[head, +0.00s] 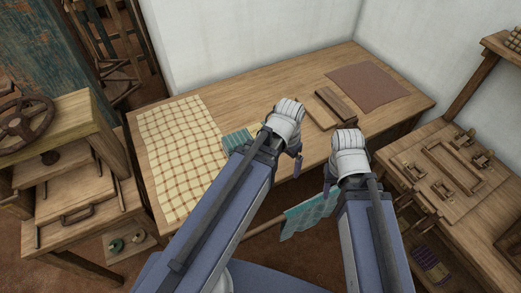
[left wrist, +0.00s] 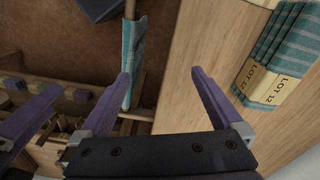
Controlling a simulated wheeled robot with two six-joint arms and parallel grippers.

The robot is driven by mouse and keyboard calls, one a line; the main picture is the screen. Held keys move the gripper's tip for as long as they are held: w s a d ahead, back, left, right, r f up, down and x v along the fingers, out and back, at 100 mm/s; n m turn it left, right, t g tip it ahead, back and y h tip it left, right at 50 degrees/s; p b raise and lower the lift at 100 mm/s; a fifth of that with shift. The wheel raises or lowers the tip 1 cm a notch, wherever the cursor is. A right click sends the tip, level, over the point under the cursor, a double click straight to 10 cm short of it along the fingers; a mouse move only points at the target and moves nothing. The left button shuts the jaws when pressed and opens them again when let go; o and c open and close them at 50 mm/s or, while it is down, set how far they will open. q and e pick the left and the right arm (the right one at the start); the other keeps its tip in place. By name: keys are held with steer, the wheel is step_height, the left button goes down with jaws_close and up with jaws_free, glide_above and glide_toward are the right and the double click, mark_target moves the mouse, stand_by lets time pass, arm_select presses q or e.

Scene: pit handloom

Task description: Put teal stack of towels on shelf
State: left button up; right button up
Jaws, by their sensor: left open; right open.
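The teal striped stack of towels (head: 236,139) lies on the wooden table, partly hidden behind my left arm. In the left wrist view the stack (left wrist: 278,62) shows folded layers and a cream band reading "LOT 12". My left gripper (head: 290,160) is open and empty, at the table's front edge to the right of the stack; its spread purple fingers show in the left wrist view (left wrist: 162,88). My right gripper (head: 330,185) is open, in front of the table. A lower shelf with folded purple cloth (head: 432,266) is at the lower right, under a bench.
A teal cloth (head: 308,214) hangs on a rod before the table. The table (head: 290,92) also holds a checked cloth (head: 180,150), wooden blocks (head: 335,105) and a brown mat (head: 366,86). A bench (head: 495,205) with wooden tools stands right; a wheeled wooden frame (head: 65,130) stands left.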

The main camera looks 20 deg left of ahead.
mark_target(245, 135)
arm_select(q)
steer(key=w+a+m+t+h+b, duration=0.1)
steer(key=w+a, duration=0.2)
steer(key=a, duration=0.3)
steer(key=w+a+f+m+t+b, duration=0.1)
steer(key=w+a, duration=0.2)
steer(key=a, duration=0.3)
steer(key=w+a+f+m+t+h+b, duration=0.1)
steer(key=w+a, duration=0.2)
steer(key=a, duration=0.3)
steer(key=shift+w+a+h, duration=0.15)
steer(key=shift+a+h, duration=0.1)
steer(key=shift+h, duration=0.05)
steer(key=shift+w+a, duration=0.1)
steer(key=shift+a, duration=0.45)
steer(key=b+x, duration=0.2)
steer(key=shift+d+f, duration=0.1)
steer(key=shift+f, duration=0.15)
steer(key=b+x, duration=0.2)
steer(key=w+b+x, duration=0.1)
steer(key=b+x, duration=0.2)
steer(key=shift+d+f, duration=0.1)
steer(key=shift+d, duration=0.05)
steer(key=c, duration=1.4)
steer(key=shift+o, duration=0.2)
